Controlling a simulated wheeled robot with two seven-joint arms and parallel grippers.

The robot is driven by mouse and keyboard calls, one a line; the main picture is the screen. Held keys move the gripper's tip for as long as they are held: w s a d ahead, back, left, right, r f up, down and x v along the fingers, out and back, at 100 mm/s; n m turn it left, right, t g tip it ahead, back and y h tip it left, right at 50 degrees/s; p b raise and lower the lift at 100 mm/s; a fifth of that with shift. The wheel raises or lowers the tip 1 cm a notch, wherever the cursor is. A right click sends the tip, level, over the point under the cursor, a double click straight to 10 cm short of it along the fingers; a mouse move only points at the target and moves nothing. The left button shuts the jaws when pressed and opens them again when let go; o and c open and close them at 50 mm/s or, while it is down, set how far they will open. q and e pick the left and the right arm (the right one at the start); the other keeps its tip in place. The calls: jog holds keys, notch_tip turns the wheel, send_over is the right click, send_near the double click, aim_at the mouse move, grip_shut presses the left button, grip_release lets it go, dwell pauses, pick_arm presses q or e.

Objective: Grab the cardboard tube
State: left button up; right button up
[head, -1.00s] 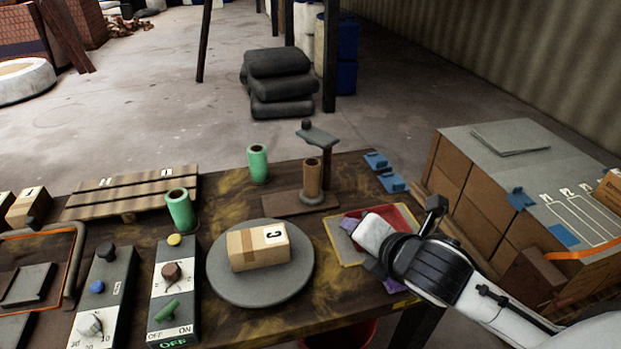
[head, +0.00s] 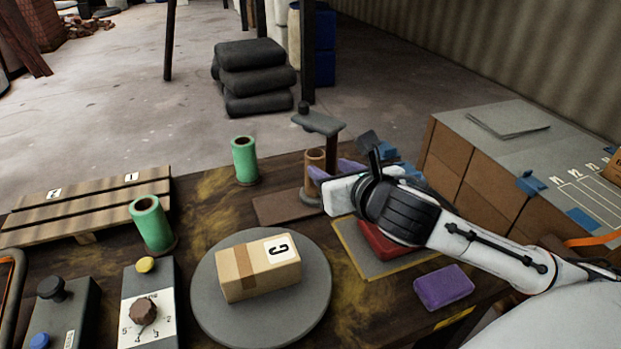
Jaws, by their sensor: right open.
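The brown cardboard tube (head: 315,157) stands upright on the far side of the table, beside a post with a flat top. My right gripper (head: 331,170) is open, with its purple-tipped fingers right at the tube. One fingertip overlaps the tube in the picture and the gripper hides its lower part. I cannot tell whether the fingers touch it or whether the tube is between them. My left gripper is not in view.
Two green tubes (head: 244,160) stand to the left. A box marked C (head: 258,268) sits on a round grey plate (head: 212,303). A red tray (head: 384,243) and a purple block (head: 443,287) lie under and near my right arm. The post (head: 331,150) stands close to the gripper.

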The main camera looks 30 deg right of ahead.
aim_at(319, 160)
jog(key=x, duration=0.3)
jog(key=b+x, duration=0.1)
jog(key=x, duration=0.5)
jog(key=shift+w+r, duration=0.2)
jog(key=shift+r, duration=0.15)
jog(key=shift+c, duration=0.2)
jog(key=c, duration=0.6)
